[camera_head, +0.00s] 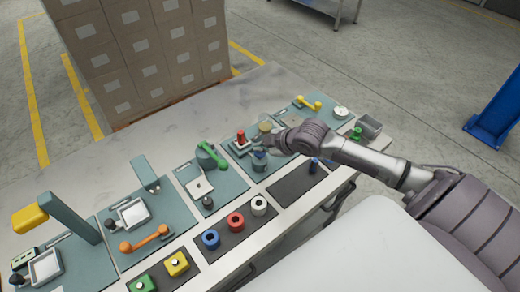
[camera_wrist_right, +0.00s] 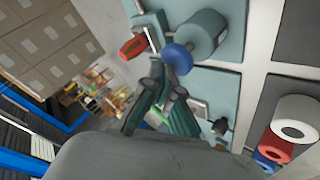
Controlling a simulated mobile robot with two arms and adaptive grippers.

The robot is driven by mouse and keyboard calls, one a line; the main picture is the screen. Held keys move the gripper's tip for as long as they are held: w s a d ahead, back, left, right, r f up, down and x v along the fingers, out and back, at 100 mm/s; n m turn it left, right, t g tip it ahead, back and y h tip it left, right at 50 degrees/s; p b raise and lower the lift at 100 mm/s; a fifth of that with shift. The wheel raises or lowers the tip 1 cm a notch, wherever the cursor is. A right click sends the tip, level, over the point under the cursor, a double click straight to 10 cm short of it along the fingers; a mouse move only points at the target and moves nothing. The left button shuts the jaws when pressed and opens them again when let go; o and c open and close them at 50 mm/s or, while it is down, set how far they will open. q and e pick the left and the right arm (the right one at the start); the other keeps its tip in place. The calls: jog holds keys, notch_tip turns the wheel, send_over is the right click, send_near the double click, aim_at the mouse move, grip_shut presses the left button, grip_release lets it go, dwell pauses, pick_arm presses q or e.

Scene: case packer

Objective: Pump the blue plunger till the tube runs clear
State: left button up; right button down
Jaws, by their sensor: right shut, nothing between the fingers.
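The blue plunger (camera_wrist_right: 178,58) is a round blue knob on a grey-teal cylinder (camera_wrist_right: 205,32), beside my right fingertips in the wrist view. In the head view the plunger (camera_head: 260,153) stands on a teal plate at the right part of the bench. My right gripper (camera_head: 268,143) is shut and empty, close over the plunger. It also shows in the wrist view (camera_wrist_right: 163,80). I cannot tell whether it touches the knob. I cannot make out the tube or its contents. My left gripper is not in view.
A red part (camera_head: 240,137) stands just left of the plunger. A green handle (camera_head: 208,154), an orange handle (camera_head: 145,239) and a yellow handle (camera_head: 308,103) sit on other plates. Blue, red and white rings (camera_head: 259,206) line the front edge. Stacked cartons (camera_head: 150,60) stand behind the bench.

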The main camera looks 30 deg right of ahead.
aim_at(261, 153)
jog(key=shift+s+f, duration=0.1)
jog(key=shift+f, duration=0.7)
dwell(0.4)
jog(key=shift+r, duration=0.15)
jog(key=shift+d+r+p, duration=0.1)
jog(key=shift+r+p, duration=1.55)
jog(key=shift+p, duration=0.1)
notch_tip(261, 153, up, 5)
jog(key=p, duration=0.5)
jog(key=shift+f, duration=0.1)
